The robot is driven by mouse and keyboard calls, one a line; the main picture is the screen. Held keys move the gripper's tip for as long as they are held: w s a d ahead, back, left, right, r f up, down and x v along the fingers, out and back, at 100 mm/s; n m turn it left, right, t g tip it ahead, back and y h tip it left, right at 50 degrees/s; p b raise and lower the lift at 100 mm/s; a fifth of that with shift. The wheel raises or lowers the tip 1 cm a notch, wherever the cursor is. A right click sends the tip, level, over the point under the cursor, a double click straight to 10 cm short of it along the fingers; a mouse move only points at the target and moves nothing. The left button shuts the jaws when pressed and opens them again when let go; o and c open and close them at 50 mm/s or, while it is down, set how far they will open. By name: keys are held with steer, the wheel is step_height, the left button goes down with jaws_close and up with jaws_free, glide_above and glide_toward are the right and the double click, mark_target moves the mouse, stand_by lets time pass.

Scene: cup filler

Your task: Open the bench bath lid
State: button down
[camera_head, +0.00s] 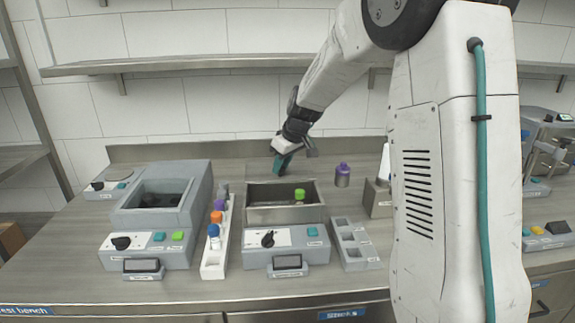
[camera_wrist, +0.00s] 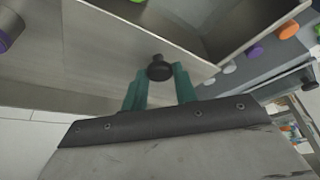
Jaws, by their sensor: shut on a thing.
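The bench bath (camera_head: 286,215) is a grey unit with a steel basin and a front panel in the middle of the bench. Its basin is uncovered, and a green-capped item (camera_head: 299,195) shows inside. The lid (camera_head: 257,172) stands raised at the basin's back edge. In the wrist view the lid (camera_wrist: 95,45) is a flat metal sheet with a black knob (camera_wrist: 160,70). My gripper (camera_head: 283,163) is behind the raised lid. Its teal fingers (camera_wrist: 160,82) are shut on the knob, one on each side. The head view hides the knob.
A white rack (camera_head: 215,262) with colour-capped bottles stands left of the bath, beside a larger grey machine (camera_head: 148,250). A purple-capped bottle (camera_head: 342,176) stands behind right. A grey holder (camera_head: 355,245) is at right. A shelf (camera_head: 190,64) runs along the wall above.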

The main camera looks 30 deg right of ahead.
steer(key=c, duration=1.1)
jaws_free()
steer(key=shift+r, duration=0.1)
steer(key=v, duration=0.7)
steer(key=shift+s+r, duration=0.1)
steer(key=shift+r, duration=0.3)
steer(key=s+a+m+g, duration=0.1)
steer(key=s+a, duration=0.3)
steer(key=s, duration=0.8)
steer(key=s+a+m+g+h, duration=0.1)
steer(key=s+a, duration=0.3)
steer(key=s, duration=0.9)
steer(key=s+a+m+g, duration=0.1)
steer(key=s+a, duration=0.3)
steer(key=s, duration=0.8)
steer(key=shift+s+a+f+m+h, duration=0.2)
steer(key=shift+s+m+h, duration=0.1)
steer(key=shift+m, duration=0.2)
